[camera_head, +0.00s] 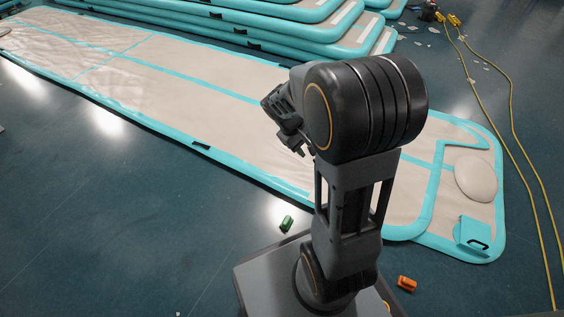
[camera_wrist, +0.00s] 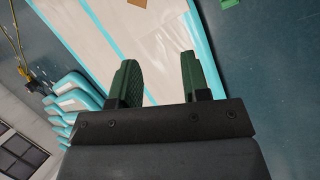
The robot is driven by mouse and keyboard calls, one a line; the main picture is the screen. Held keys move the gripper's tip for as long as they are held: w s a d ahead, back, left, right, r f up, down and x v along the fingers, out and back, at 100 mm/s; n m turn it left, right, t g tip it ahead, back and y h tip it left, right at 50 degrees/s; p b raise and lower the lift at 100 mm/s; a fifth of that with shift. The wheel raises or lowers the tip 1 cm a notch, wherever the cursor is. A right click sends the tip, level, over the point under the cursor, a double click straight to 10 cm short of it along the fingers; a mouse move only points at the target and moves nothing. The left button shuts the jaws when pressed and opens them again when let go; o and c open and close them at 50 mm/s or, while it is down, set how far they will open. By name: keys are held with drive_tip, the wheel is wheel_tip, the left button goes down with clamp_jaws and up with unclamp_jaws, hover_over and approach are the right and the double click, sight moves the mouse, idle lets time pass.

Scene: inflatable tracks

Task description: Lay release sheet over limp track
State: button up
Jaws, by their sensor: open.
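The limp track (camera_head: 160,85) is a long beige strip with teal edges and teal lines, lying flat and slightly wrinkled on the floor. It also fills the upper middle of the wrist view (camera_wrist: 150,45). My gripper (camera_wrist: 158,78) is open, with two green fingers apart and nothing between them. In the head view my gripper (camera_head: 298,148) hangs above the track, partly hidden by my arm. I cannot make out a separate release sheet. A brown piece (camera_wrist: 137,3) is cut off at the top of the wrist view; I cannot tell what it is.
Teal-edged tracks (camera_head: 300,35) are stacked at the back. A pale rounded pad (camera_head: 477,178) and a teal flap (camera_head: 474,231) are at the track's right end. A green item (camera_head: 286,222) and orange item (camera_head: 407,283) lie on the floor. Yellow cables (camera_head: 505,140) run along the right.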

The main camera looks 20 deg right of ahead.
drive_tip(key=s+a+r+m+t+y, duration=0.1)
drive_tip(key=s+a+r+t+y, duration=0.1)
drive_tip(key=s+a+r, duration=0.1)
drive_tip(key=s+a+r+m+t+y, duration=0.1)
drive_tip(key=s+a+r, duration=0.3)
drive_tip(key=a, duration=0.4)
drive_tip(key=shift+s+a+m+t+y, duration=0.15)
drive_tip(key=shift+s+m+t+y, duration=0.35)
drive_tip(key=shift+y, duration=0.4)
drive_tip(key=shift+r, duration=0.1)
drive_tip(key=w+p+v, duration=0.3)
drive_tip(key=p+v, duration=0.9)
drive_tip(key=w+r+p+v, duration=0.1)
drive_tip(key=w+p+v, duration=0.1)
drive_tip(key=p+v, duration=1.1)
drive_tip(key=w+r+p+v, duration=0.1)
drive_tip(key=w+p+v, duration=0.2)
drive_tip(key=p+v, duration=1)
drive_tip(key=shift+a+r+t, duration=0.25)
drive_tip(key=shift+a+t, duration=0.05)
drive_tip(key=shift+t, duration=0.1)
